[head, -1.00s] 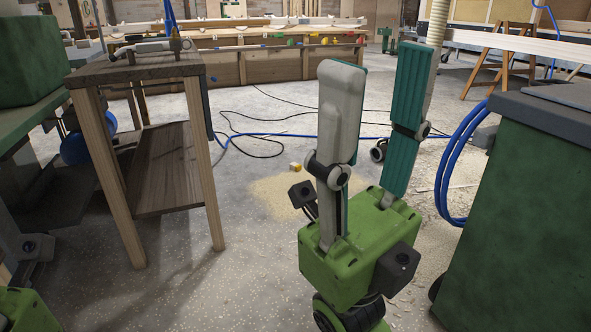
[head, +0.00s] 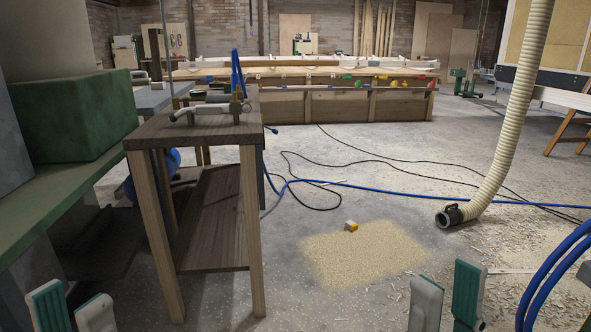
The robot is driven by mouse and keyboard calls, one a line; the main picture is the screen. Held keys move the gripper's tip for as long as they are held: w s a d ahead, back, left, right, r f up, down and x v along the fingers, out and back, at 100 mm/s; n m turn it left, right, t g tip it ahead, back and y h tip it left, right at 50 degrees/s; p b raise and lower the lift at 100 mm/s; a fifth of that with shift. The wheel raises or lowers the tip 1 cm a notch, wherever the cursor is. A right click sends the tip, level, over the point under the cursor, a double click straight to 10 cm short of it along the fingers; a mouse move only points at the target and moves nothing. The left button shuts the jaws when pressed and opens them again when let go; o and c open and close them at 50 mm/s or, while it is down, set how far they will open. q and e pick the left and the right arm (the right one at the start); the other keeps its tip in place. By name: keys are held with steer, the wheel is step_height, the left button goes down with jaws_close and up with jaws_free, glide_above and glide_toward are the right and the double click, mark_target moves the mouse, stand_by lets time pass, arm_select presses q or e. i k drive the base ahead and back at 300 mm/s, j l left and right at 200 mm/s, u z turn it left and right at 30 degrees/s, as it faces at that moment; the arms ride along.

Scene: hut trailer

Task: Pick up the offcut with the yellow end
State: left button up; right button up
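The offcut with the yellow end (head: 351,226) is a small block lying on the floor, at the far edge of a patch of sawdust (head: 365,257). Its yellow face is turned to the right. My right gripper (head: 447,296) shows at the bottom edge, right of centre, with its two fingers apart and nothing between them. It is nearer to me than the offcut and well apart from it. My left gripper (head: 72,312) shows at the bottom left corner, fingers apart and empty. The lower parts of both grippers are cut off by the frame.
A wooden side table (head: 190,130) with a lower shelf stands left of the sawdust. A blue hose (head: 420,197) and black cables cross the floor behind the offcut. A cream duct (head: 500,150) ends on the floor at right. Floor around the sawdust is mostly free.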

mark_target(350, 224)
steer(key=i+l+z, duration=0.1)
steer(key=i+l, duration=0.2)
steer(key=i, duration=0.2)
steer(key=i+l, duration=0.25)
steer(key=i, duration=0.3)
steer(key=i+l+z, duration=0.15)
steer(key=i, duration=0.4)
steer(key=i+l+z, duration=0.1)
steer(key=i+l, duration=0.2)
steer(key=i, duration=0.25)
